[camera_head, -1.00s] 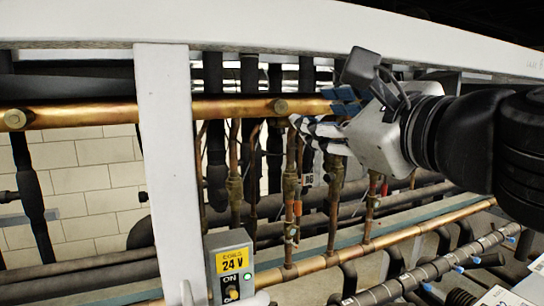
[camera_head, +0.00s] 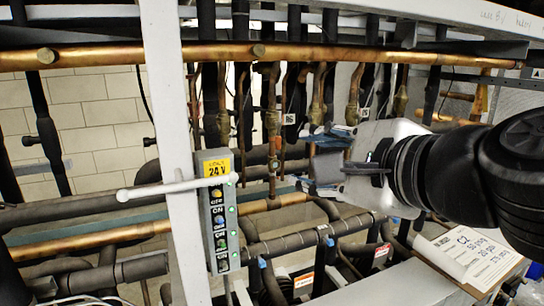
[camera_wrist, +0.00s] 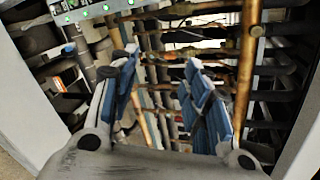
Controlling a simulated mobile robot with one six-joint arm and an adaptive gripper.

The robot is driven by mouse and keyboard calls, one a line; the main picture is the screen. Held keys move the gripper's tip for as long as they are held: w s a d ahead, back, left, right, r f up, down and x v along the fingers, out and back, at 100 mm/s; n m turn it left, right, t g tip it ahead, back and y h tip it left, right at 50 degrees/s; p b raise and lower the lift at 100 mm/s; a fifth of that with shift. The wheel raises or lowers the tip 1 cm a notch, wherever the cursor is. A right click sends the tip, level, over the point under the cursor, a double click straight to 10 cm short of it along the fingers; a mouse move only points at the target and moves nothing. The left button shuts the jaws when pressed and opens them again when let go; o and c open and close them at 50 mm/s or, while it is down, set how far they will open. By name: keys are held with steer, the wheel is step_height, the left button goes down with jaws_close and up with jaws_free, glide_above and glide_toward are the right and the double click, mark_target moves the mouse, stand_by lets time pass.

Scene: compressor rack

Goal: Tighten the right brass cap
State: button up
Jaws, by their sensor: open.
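A long copper pipe (camera_head: 150,56) runs across the upper part of the head view. It carries two brass caps: a left one (camera_head: 46,55) and the right brass cap (camera_head: 258,50). The right cap looks seated on the pipe; how tight it is cannot be told. My gripper (camera_head: 312,158) is below and to the right of this cap, clear of it. In the wrist view my gripper (camera_wrist: 161,60) is open, with blue-padded fingers apart and nothing held between them. The copper pipe (camera_wrist: 245,75) passes to the right of the fingers there, with a cap-like fitting (camera_wrist: 257,31) near its top.
A white upright post (camera_head: 168,110) stands left of the cap, with a 24 V switch box (camera_head: 219,210) on it. A white beam (camera_head: 470,18) crosses the upper right. Thin vertical pipes with brass valves (camera_head: 272,122) hang behind and left of my gripper.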

steer(key=s+d+f+n+g+h+b, duration=0.2)
steer(key=s+f+n, duration=0.3)
steer(key=f, duration=0.8)
steer(key=s+d+f+n+g+h+b, duration=0.2)
steer(key=s+f+n+b, duration=0.3)
steer(key=f, duration=0.9)
steer(key=s+d+f+n+g+h+b, duration=0.2)
steer(key=s+d+f+n+g+b, duration=0.2)
steer(key=f, duration=1)
steer(key=s+n, duration=0.3)
steer(key=shift+n+g, duration=0.3)
steer(key=shift+n, duration=0.1)
steer(key=shift+c, duration=0.4)
